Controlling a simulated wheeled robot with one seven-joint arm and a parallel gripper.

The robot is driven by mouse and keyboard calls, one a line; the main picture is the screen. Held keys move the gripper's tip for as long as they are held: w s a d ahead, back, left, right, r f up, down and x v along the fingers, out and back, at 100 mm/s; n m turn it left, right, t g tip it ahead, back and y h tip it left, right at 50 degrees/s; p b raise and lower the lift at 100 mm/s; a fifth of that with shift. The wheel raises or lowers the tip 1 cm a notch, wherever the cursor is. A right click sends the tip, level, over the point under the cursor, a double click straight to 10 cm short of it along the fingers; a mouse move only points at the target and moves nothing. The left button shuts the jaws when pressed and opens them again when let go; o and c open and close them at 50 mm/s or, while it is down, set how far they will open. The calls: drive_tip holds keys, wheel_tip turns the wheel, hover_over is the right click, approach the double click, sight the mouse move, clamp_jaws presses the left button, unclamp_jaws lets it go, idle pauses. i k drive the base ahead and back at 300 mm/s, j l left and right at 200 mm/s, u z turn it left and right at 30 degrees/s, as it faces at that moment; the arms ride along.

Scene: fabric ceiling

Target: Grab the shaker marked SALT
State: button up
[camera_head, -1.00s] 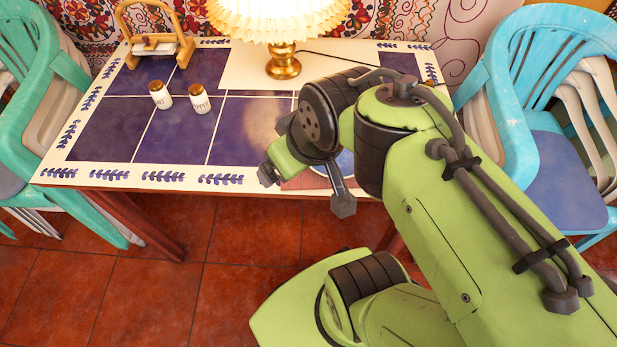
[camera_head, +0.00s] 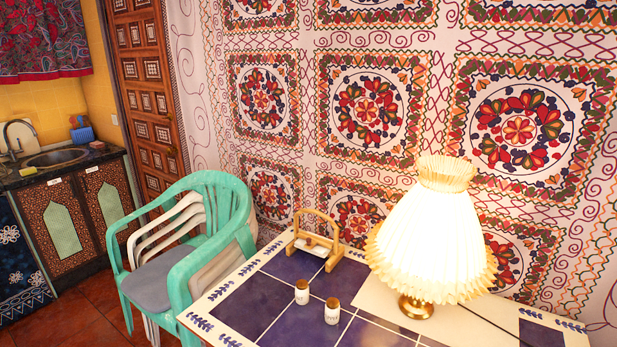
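Two small white shakers with brown-gold lids stand upright, close together on the blue-tiled table (camera_head: 262,297). One is the left shaker (camera_head: 302,293); the other is the right shaker (camera_head: 332,311), a little nearer to me. Both carry dark lettering on the front, too small to read with certainty, so I cannot tell which is marked SALT. My gripper and arm are not in this view.
A lit pleated lamp (camera_head: 430,240) with a brass base stands right of the shakers. A wooden holder (camera_head: 318,240) stands behind them. Stacked green and white chairs (camera_head: 200,235) are left of the table. A sink counter (camera_head: 60,165) is at far left. The tiles around the shakers look clear.

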sight(302, 287)
drive_tip(key=i+j+u, duration=0.8)
drive_tip(key=i+u, duration=0.3)
drive_tip(key=i, duration=0.1)
